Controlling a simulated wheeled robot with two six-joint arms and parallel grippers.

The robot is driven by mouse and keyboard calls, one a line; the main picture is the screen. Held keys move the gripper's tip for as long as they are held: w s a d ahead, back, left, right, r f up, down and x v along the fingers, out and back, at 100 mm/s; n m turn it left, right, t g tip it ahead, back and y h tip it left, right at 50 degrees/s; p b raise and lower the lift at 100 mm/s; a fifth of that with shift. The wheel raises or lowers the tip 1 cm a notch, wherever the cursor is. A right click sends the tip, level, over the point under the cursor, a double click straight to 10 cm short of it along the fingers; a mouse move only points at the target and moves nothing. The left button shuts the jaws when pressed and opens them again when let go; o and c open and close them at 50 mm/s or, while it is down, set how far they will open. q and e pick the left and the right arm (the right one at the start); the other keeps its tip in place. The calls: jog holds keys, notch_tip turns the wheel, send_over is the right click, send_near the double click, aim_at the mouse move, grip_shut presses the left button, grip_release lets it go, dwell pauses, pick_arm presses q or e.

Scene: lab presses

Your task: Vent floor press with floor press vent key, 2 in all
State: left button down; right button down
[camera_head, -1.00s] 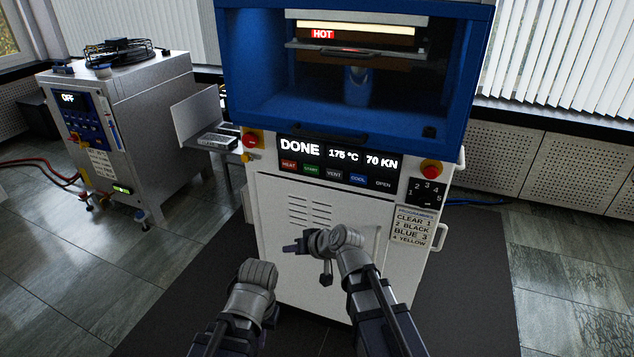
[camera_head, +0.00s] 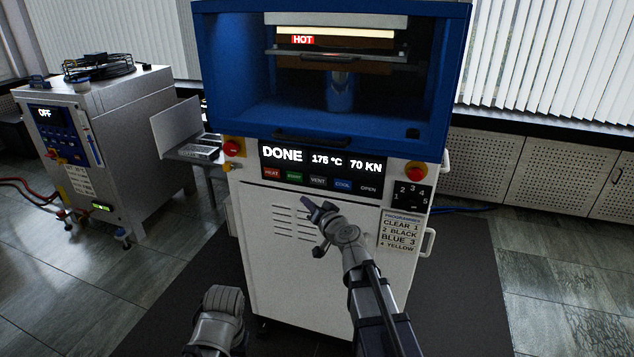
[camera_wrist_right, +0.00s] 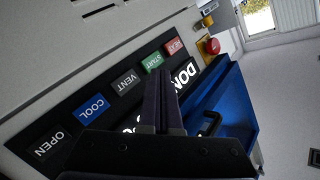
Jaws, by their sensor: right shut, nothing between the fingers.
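The floor press (camera_head: 290,255) is a tall white cabinet with a blue upper housing (camera_head: 212,90). Its display (camera_head: 322,160) reads DONE, 175 °C, 70 KN. The dark vent key (camera_head: 318,181) sits in the key row between the green START and blue COOL keys; it also shows in the right wrist view (camera_wrist_right: 126,81). My right gripper (camera_head: 308,205) is shut and empty, just below the key row. In the right wrist view its fingertips (camera_wrist_right: 161,82) show near the START and VENT keys; contact cannot be told. Only my left arm's grey wrist shows at the bottom; its fingers are hidden.
Red emergency buttons (camera_head: 232,148) (camera_head: 416,174) flank the panel. The press chamber shows a HOT label (camera_head: 302,40). A grey machine (camera_head: 90,150) with an OFF display stands at left, with a small side table (camera_head: 190,150) between. Open floor lies at right.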

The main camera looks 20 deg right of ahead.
aim_at(313, 180)
jog(key=shift+w+d, duration=0.8)
jog(key=shift+w, duration=0.4)
jog(key=shift+w+d, duration=0.85)
jog(key=shift+w, duration=0.4)
jog(key=shift+w+d, duration=0.8)
jog(key=shift+w, duration=0.4)
jog(key=shift+w+d, duration=0.1)
jog(key=shift+w+d, duration=0.15)
jog(key=shift+w, duration=0.1)
jog(key=shift+w+d, duration=0.25)
jog(key=shift+w, duration=0.1)
jog(key=shift+s, duration=0.1)
dwell(0.3)
jog(key=shift+s+a, duration=0.5)
jog(key=shift+s, duration=0.1)
jog(key=shift+s, duration=0.1)
